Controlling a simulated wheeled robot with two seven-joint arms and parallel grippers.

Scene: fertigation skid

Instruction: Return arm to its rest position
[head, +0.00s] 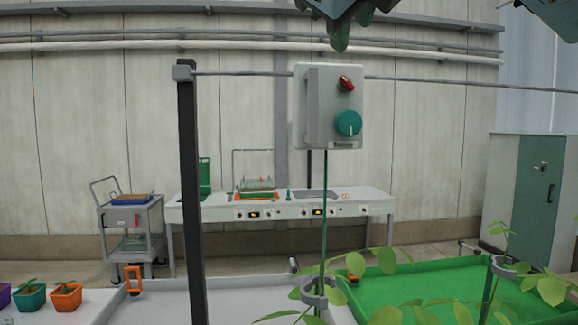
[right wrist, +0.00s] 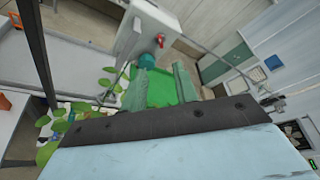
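My right gripper (head: 341,36) hangs in at the top edge of the head view, above the control box, with most of it cut off. In the right wrist view its two green fingers (right wrist: 163,78) stand apart with nothing between them. The grey control box (head: 314,104) carries a red switch (head: 346,83) and a teal knob (head: 348,123). In the right wrist view the knob (right wrist: 146,60) appears just past one fingertip, and the red switch (right wrist: 160,41) shows beyond it. I cannot tell the exact gap. My left gripper is not in view.
The box hangs by a horizontal rail (head: 240,73) and a dark post (head: 189,180). Leafy plants (head: 400,310) on supports stand below, by a green tray (head: 430,283). Potted seedlings (head: 66,297) sit at left. A bench (head: 285,207), cart (head: 131,228) and cabinet (head: 533,190) stand behind.

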